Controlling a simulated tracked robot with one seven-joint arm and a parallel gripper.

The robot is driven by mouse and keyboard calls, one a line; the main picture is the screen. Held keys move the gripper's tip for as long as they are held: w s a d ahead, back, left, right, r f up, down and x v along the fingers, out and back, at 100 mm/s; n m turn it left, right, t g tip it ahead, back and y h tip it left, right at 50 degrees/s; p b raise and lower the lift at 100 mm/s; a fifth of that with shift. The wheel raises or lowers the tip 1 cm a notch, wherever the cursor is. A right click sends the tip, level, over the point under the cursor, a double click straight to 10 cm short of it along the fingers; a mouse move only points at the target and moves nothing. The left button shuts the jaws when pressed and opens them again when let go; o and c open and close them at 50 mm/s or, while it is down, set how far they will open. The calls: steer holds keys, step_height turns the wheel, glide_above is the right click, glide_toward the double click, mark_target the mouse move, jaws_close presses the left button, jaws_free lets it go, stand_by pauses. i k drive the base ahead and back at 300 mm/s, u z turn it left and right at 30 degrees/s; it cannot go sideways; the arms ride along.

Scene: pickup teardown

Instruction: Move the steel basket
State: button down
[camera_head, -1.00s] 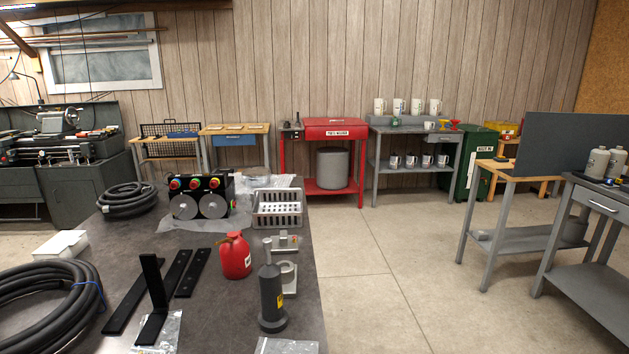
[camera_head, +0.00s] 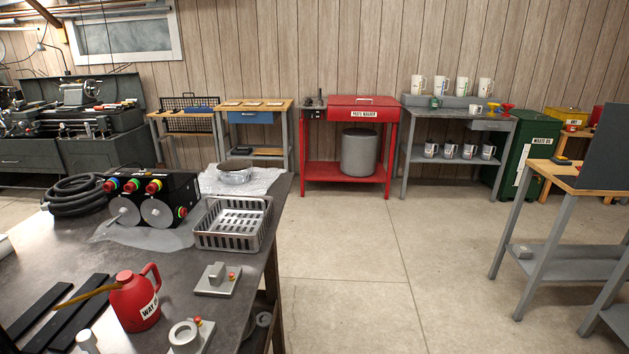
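The steel basket (camera_head: 202,238) is a grey, slotted, open-topped rectangular tray. It sits upright near the right edge of the dark workbench (camera_head: 100,262). It looks empty, with its slotted floor showing. My gripper is not in view, and nothing is seen touching the basket.
Left of the basket stands a black box with round discs (camera_head: 150,196). A ring on clear wrap (camera_head: 235,172) lies behind it. Open concrete floor (camera_head: 350,260) leads to the red parts washer (camera_head: 347,178).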

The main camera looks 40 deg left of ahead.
mark_target(240, 223)
steer(key=z, duration=0.1)
steer(key=i, duration=2.2)
steer(key=u, duration=2.1)
steer(key=i, duration=0.2)
steer(key=u, duration=2.1)
steer(key=i, duration=0.85)
steer(key=z, duration=0.15)
